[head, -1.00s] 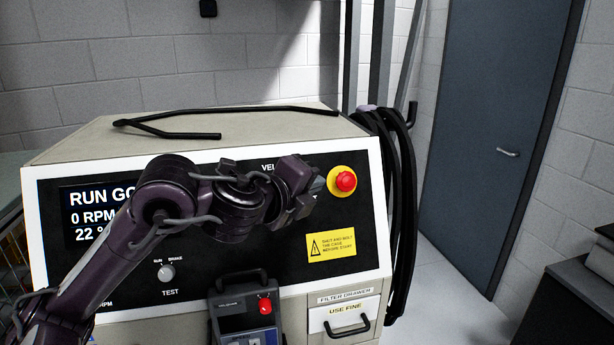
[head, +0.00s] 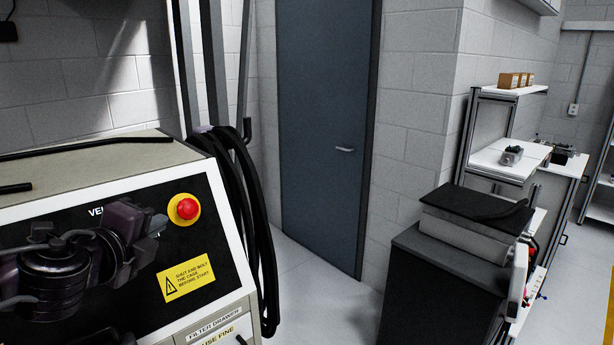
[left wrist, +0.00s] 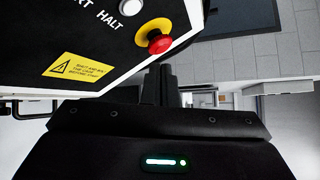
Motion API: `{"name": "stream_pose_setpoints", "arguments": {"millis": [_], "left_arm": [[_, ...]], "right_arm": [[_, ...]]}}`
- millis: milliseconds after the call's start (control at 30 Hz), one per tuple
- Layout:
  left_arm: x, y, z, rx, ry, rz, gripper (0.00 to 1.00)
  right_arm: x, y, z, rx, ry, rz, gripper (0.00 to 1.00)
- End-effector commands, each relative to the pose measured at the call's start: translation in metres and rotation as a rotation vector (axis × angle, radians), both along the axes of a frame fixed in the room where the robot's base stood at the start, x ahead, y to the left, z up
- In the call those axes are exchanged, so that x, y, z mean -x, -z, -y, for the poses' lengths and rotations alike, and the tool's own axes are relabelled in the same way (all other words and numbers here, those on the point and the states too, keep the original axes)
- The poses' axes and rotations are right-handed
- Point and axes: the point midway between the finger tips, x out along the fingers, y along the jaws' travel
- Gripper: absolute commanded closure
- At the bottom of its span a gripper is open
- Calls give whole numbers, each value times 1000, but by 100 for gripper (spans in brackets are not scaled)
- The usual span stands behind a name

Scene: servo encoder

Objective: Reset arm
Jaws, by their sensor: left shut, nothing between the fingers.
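My left arm comes in at the lower left of the head view, in front of the machine's black control panel (head: 216,262). My left gripper (head: 158,222) is shut and empty, close to the red emergency stop button (head: 187,208) on its yellow ring. In the left wrist view the shut fingers (left wrist: 161,78) point toward the red button (left wrist: 159,41), which stands just beyond their tips. I cannot tell whether they touch it. The arm hides much of the panel. My right gripper is in neither view.
A yellow warning label (head: 188,281) sits below the button. Black hoses (head: 250,215) hang at the machine's right side. A grey door (head: 322,130) stands behind. A dark cabinet (head: 425,290) is at the right, with a white workbench (head: 500,165) farther back. Clear floor (head: 315,275) lies between.

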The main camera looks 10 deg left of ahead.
Motion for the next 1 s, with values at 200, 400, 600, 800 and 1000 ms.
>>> {"name": "stream_pose_setpoints", "arguments": {"millis": [200,400,600,800,1000], "left_arm": [[-2,103,39,414,-118,-94,100],[48,222,65,890,-485,-303,100],[115,298,87,1162,-846,-515,100],[179,341,113,1323,-1146,-702,100],[179,407,119,1331,-1222,-751,100]], "right_arm": [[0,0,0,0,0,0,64],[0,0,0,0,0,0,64],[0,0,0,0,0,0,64],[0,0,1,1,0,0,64],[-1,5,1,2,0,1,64]]}}
